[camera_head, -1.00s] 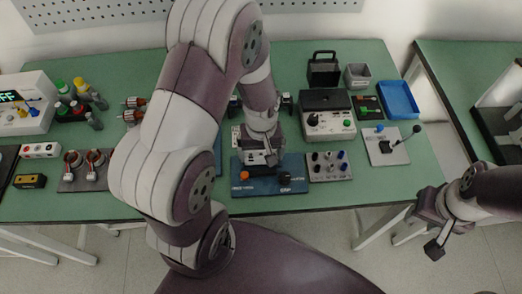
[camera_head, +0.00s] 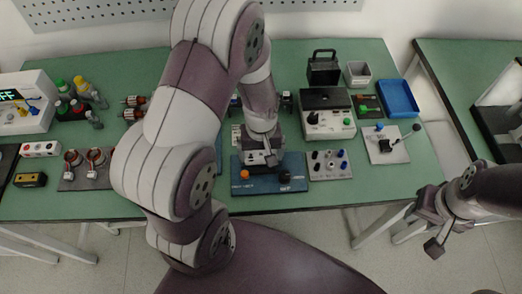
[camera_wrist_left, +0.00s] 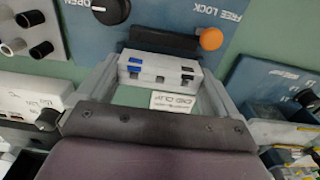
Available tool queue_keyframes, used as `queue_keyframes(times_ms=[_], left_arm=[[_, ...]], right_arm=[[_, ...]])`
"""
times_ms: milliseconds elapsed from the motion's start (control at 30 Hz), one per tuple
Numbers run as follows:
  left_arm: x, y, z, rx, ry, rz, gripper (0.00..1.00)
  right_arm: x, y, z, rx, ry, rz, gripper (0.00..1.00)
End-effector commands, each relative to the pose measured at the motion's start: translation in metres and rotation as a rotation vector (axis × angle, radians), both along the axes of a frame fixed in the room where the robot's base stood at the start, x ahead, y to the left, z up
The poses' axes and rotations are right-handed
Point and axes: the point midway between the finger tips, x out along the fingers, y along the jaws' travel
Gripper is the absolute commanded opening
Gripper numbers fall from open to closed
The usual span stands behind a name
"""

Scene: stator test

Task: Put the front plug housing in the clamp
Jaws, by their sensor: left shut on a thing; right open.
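The clamp is on a blue base plate (camera_head: 247,187) near the front middle of the table, with an orange knob and a dark knob. In the left wrist view its plate (camera_wrist_left: 196,22) shows the words OPEN and FREE LOCK, and a dark jaw bar (camera_wrist_left: 165,40). My left gripper (camera_head: 271,159) is low over the clamp. It is shut on the front plug housing (camera_wrist_left: 158,72), a pale block with blue and dark openings, close beside the dark bar. Whether they touch is unclear. My right gripper (camera_head: 434,247) is open and empty, off the table's front edge.
A panel of round sockets (camera_head: 329,164) lies right of the clamp. A test box (camera_head: 326,120) stands behind it, and a lever plate (camera_head: 385,149) is farther right. A blue tray (camera_head: 399,98) is at the back right. Bottles and motor parts are on the left.

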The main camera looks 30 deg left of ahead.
Motion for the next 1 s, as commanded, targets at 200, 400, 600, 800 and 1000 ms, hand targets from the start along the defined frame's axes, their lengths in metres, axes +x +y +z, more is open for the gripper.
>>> queue_keyframes(times_ms=[200,400,600,800,1000], left_arm=[[0.000,0.000,-0.005,-0.001,0.001,0.000,0.64],[0.000,0.000,-0.006,0.000,0.000,0.000,0.64],[0.000,0.000,-0.008,0.000,0.001,0.000,0.64],[0.000,0.000,-0.009,0.000,0.000,0.000,0.64],[0.000,0.000,-0.014,-0.001,0.001,0.000,0.64]], right_arm=[[0.000,0.000,-0.002,0.000,0.000,0.000,0.43],[0.000,0.000,-0.001,0.000,0.000,0.000,0.43],[0.000,0.000,0.000,0.000,0.000,0.000,0.43],[0.000,0.000,-0.001,0.000,0.000,0.000,0.43],[0.000,0.000,-0.002,0.000,0.000,0.000,0.43]])
